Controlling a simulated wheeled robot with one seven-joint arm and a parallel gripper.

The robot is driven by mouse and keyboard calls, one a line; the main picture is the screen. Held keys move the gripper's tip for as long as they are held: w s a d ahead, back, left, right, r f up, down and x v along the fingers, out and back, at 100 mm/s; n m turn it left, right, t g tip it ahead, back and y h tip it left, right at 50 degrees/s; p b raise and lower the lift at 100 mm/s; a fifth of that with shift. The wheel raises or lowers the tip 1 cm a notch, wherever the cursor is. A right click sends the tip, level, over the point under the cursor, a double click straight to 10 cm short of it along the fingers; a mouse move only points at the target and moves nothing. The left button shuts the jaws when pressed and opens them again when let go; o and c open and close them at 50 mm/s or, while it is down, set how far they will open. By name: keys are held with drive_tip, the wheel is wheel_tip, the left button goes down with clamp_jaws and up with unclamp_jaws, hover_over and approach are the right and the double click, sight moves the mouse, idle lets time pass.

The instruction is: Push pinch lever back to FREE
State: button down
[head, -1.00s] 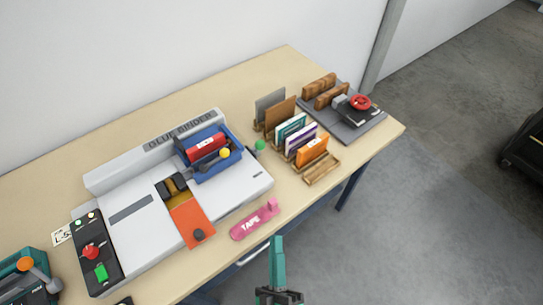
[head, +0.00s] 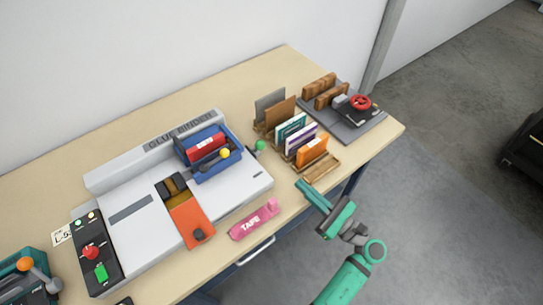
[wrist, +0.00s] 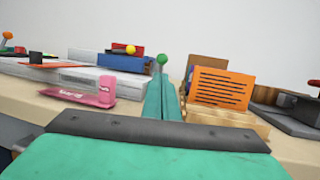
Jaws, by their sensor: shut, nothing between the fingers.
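The glue binder (head: 150,222) stands on the table. On it sits a blue clamp box (head: 217,172) holding a red block (head: 205,150). A yellow-knobbed lever (head: 224,153) stands at this box. A green-knobbed lever (head: 260,145) stands at the binder's right end. I cannot tell from labels which is the pinch lever. In the wrist view the yellow knob (wrist: 130,49) is left of the green knob (wrist: 162,60), which appears just beyond my fingertips. My gripper (head: 301,186) is shut and empty, near the table's front edge, right of the binder and apart from both levers.
A wooden rack with several upright cards, the orange one (head: 313,150) nearest, stands right of the green knob. A red-wheeled press (head: 361,103) is at the far right.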

drive_tip(key=shift+w+d+f+n, duration=0.1)
drive_tip(key=shift+w+d+n, duration=0.05)
drive_tip(key=shift+d+n, duration=0.2)
drive_tip(key=x, duration=1.4)
drive_tip(key=shift+a+f, duration=0.15)
drive_tip(key=shift+f, duration=0.05)
drive_tip(key=shift+r, duration=0.15)
